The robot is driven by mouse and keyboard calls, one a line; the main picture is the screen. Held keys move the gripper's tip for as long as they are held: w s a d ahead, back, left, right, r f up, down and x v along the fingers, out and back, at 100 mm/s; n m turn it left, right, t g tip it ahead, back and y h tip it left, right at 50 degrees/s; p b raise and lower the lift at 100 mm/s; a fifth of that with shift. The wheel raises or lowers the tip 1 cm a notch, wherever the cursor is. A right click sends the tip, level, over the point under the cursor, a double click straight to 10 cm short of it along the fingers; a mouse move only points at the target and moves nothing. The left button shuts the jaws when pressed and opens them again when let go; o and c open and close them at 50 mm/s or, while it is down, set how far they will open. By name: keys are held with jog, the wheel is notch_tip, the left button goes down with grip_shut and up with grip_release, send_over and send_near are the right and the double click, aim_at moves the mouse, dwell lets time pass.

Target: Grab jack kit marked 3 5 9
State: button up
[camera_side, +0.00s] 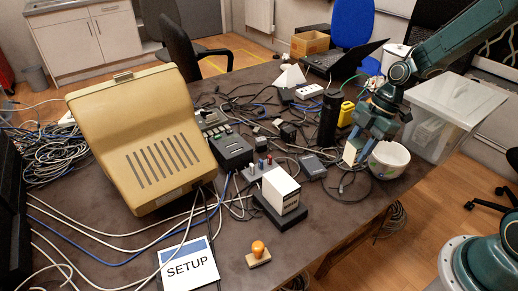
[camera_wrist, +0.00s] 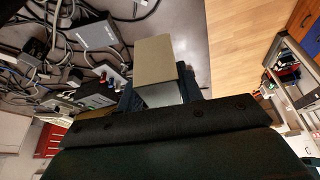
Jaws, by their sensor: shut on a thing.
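My gripper (camera_side: 364,149) is shut on a small pale box (camera_side: 350,153), held above the right part of the table, just left of a white bowl. In the wrist view the box (camera_wrist: 156,60) sticks out between the dark fingers of my gripper (camera_wrist: 160,93); its visible faces are plain beige and light grey. No 3 5 9 marking can be read on it, so I cannot confirm that it is the jack kit. White box-like items (camera_side: 281,190) stand in a black holder at the table's front middle; any marks are too small to read.
The white bowl (camera_side: 389,161) stands near the table's right edge, close to my gripper. A black cylinder (camera_side: 330,119) and a yellow item (camera_side: 346,113) stand behind. Cables, a grey box (camera_side: 312,166), a stamp (camera_side: 258,254) and a SETUP card (camera_side: 188,266) crowd the table.

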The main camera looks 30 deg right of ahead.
aim_at(355, 143)
jog(key=shift+r, duration=2.3)
jog(key=shift+w+a, duration=0.1)
